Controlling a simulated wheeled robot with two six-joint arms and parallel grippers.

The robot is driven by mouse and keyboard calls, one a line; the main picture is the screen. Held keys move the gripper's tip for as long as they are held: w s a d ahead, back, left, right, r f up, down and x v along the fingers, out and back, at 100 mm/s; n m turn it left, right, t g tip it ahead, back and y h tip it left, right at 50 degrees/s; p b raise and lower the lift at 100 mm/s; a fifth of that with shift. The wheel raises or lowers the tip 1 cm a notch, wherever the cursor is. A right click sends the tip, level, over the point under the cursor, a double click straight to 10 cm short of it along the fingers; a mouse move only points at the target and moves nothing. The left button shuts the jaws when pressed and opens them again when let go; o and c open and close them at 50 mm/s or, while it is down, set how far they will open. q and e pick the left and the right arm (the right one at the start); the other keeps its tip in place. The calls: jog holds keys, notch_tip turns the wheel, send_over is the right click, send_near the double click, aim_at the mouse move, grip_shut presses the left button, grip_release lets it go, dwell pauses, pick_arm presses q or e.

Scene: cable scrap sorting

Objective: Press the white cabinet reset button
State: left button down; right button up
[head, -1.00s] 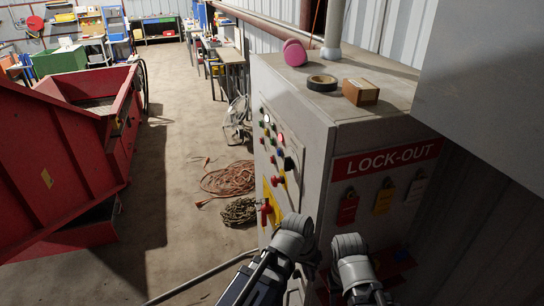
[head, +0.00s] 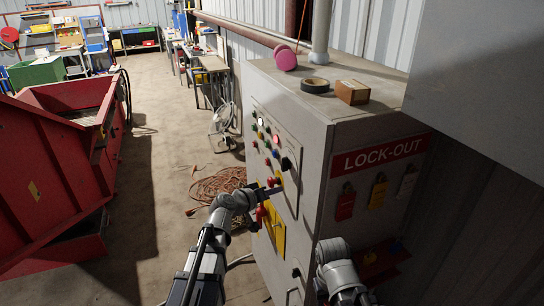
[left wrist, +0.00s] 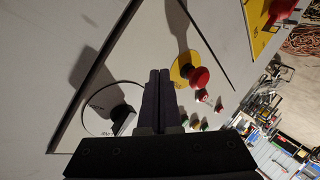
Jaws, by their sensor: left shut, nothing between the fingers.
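The white button (head: 261,121) glows at the upper part of the panel on the grey cabinet (head: 325,165) in the head view. My left gripper (head: 275,189) is shut and empty, in front of the lower part of this panel, below and apart from the white button. In the left wrist view the shut fingers (left wrist: 158,90) point at the panel, between a black rotary switch (left wrist: 122,116) and a red mushroom button on yellow (left wrist: 199,77). I cannot make out the white button there. My right forearm shows low in the head view, but its jaws do not.
Several coloured buttons and a lit red one (head: 277,140) crowd the panel. A yellow plate (head: 273,228) with a red handle sits below. Tape (head: 315,86), a small box (head: 352,92) and a pink roll (head: 286,60) lie on top. A red skip (head: 50,165) stands left.

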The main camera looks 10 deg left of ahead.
aim_at(275, 154)
pick_arm(q)
jog(key=w+a+r+n+t+y, duration=0.2)
jog(key=a, duration=0.4)
jog(key=w+a+r+n+t+y, duration=0.1)
jog(key=w+a+r+n+t, duration=0.1)
jog(key=a, duration=0.5)
jog(key=shift+r+n+t+y, duration=0.4)
jog(key=shift+r+n, duration=0.2)
jog(key=shift+r, duration=0.25)
jog(key=shift+a, duration=0.1)
jog(key=w+d, duration=0.5)
jog(key=d, duration=0.2)
jog(key=shift+d, duration=0.2)
dwell(0.8)
jog(key=shift+w+d, duration=0.2)
jog(key=shift+d, duration=0.15)
jog(key=shift+w+d, duration=0.25)
jog(key=shift+d, duration=0.15)
dwell(0.8)
jog(key=shift+s+a, duration=0.5)
jog(key=shift+a, duration=0.25)
